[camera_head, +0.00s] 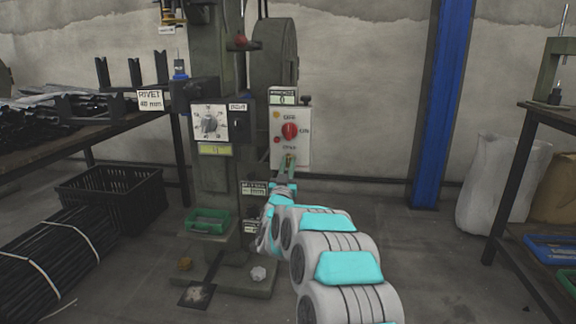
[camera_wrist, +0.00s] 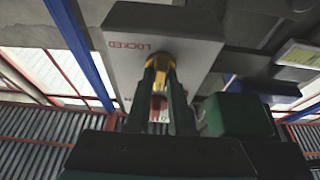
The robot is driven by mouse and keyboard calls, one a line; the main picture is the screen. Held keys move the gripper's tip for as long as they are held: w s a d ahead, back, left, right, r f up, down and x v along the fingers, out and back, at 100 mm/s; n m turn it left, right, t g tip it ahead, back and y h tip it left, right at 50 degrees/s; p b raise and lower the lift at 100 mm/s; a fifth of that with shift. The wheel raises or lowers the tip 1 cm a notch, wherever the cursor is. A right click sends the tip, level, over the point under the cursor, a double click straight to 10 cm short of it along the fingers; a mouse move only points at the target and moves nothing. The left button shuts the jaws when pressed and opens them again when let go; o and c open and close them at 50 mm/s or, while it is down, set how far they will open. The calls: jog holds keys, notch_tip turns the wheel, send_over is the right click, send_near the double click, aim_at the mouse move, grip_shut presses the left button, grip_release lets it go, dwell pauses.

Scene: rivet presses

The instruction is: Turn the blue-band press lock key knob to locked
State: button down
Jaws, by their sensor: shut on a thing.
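The press (camera_head: 215,175) is a grey-green column left of centre. Its pale control box (camera_head: 304,153) carries a red round knob (camera_head: 290,130) and has my gripper (camera_head: 287,168) at its lower part. In the wrist view my gripper (camera_wrist: 160,72) has its two dark fingers closed on the brass-yellow lock key knob (camera_wrist: 158,60). The panel (camera_wrist: 125,30) behind it bears the word LOCKED, upside down, just beside the knob. The fingers cover much of the knob, so I cannot tell its exact angle. In the head view the key knob is mostly hidden by my gripper.
A dial box (camera_head: 210,124) and a green tray (camera_head: 207,221) are on the press. A black crate (camera_head: 112,197) and bundled rods (camera_head: 55,258) lie to the left. A blue post (camera_head: 440,110) stands right. The floor between the press and the right table (camera_head: 520,165) is clear.

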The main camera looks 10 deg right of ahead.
jog(key=shift+m+h, duration=0.4)
jog(key=shift+m, duration=0.2)
jog(key=m, duration=0.2)
jog(key=m+g+h, duration=0.1)
jog(key=m, duration=0.1)
jog(key=shift+a+h, duration=0.15)
jog(key=shift+h, duration=0.15)
jog(key=m+g+h, duration=0.1)
jog(key=m, duration=0.2)
jog(key=m+g+h, duration=0.1)
jog(key=m, duration=0.2)
jog(key=shift+m, duration=0.3)
jog(key=m+g, duration=0.1)
jog(key=m, duration=0.2)
jog(key=m+g+h, duration=0.1)
jog(key=m+g, duration=0.1)
jog(key=m, duration=0.2)
jog(key=shift+r+g, duration=0.15)
jog(key=shift+g, duration=0.15)
jog(key=shift+m+g+y+p, duration=0.3)
jog(key=shift+m+g+p, duration=0.25)
jog(key=shift+m, duration=1.45)
jog(key=c, duration=0.8)
grip_release()
